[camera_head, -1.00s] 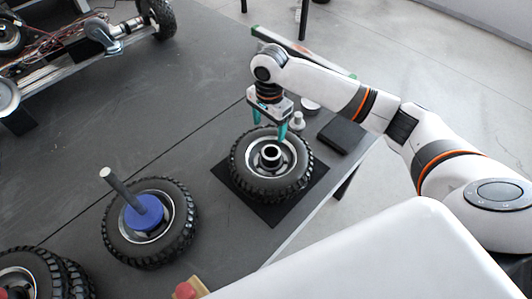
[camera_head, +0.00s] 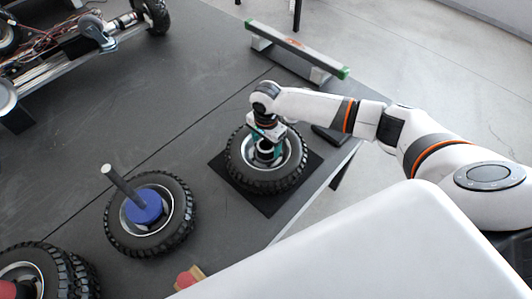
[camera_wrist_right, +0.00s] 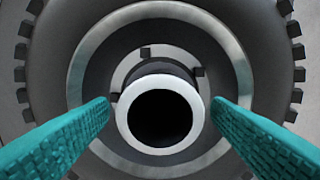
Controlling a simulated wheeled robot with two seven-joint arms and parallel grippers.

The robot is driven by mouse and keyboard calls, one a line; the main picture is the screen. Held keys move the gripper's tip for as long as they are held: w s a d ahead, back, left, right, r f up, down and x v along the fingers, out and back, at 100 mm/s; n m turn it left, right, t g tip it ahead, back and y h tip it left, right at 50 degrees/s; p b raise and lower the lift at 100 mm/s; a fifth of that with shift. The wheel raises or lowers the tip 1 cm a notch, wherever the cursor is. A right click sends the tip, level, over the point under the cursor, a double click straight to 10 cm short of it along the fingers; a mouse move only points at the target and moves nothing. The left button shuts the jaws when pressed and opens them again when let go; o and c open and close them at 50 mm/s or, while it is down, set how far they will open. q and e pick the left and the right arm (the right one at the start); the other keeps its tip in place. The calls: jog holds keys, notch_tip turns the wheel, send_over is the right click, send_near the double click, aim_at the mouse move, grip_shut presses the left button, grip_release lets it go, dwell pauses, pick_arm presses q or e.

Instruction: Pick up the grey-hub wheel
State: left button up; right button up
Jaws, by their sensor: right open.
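The grey-hub wheel (camera_head: 240,165) lies flat on a black square mat (camera_head: 262,205) near the table's right edge. In the right wrist view its grey hub tube (camera_wrist_right: 160,115) is centred, with the tyre (camera_wrist_right: 40,60) around it. My right gripper (camera_head: 265,150) is over the wheel's middle. Its teal fingers (camera_wrist_right: 160,120) are open, one on each side of the hub tube. No contact with the tube shows. The arm partly hides the hub in the head view. My left gripper is not in view.
A wheel with a blue hub and upright rod (camera_head: 185,215) lies to the left. More wheels (camera_head: 75,275) are at the lower left. A chassis (camera_head: 75,60) stands at the upper left. A green-ended bar (camera_head: 298,50) lies behind my right gripper. The middle of the table is clear.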

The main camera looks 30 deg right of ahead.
grip_shut()
jog(key=shift+w+r, duration=0.1)
jog(key=shift+r, duration=0.1)
dwell(0.3)
